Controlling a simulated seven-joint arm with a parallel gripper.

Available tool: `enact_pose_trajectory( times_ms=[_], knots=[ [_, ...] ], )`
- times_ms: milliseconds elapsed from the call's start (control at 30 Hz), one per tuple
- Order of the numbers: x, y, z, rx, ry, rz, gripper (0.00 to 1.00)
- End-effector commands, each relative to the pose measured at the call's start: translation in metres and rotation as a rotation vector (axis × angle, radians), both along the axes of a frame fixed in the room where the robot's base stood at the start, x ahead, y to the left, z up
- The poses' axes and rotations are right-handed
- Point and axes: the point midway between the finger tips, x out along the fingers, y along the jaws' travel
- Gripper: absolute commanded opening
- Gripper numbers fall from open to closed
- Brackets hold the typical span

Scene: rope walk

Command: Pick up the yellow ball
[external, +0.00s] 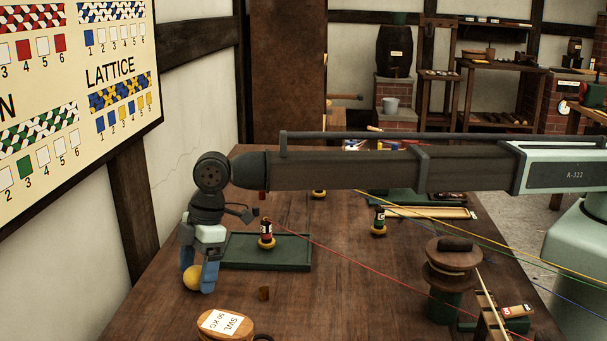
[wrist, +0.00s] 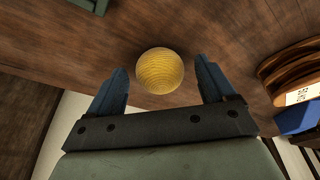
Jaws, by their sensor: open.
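The yellow ball (external: 191,277) is low at the left edge of the wooden table in the external view, partly hidden by a blue finger. In the wrist view the yellow ball (wrist: 160,71) shows whole, just ahead of and between my two blue fingertips. My gripper (external: 200,283) points down at the ball in the external view. In the wrist view my gripper (wrist: 162,78) is open, with a gap between each finger and the ball. I cannot tell whether the ball rests on the table.
A green tray (external: 295,262) with a dark bobbin (external: 267,231) lies right of my gripper. A small brown peg (external: 264,293) stands nearby. Coloured cords, including a red one (external: 340,257), cross the table. The wall is close on the left.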

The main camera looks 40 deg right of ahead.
Motion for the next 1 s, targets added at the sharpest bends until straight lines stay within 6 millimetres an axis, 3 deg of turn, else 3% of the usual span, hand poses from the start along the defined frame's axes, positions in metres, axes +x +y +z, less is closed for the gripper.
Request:
enact_pose_trajectory(
  times_ms=[167,767,1000],
  knots=[
    [-0.0001,0.0,0.0003,0.0,0.0,0.0,0.81],
    [-0.0002,-0.0001,0.0005,0.0,0.0,0.0,0.24],
    [-0.0001,0.0,0.0015,0.0,0.0,0.0,0.23]
  ],
)
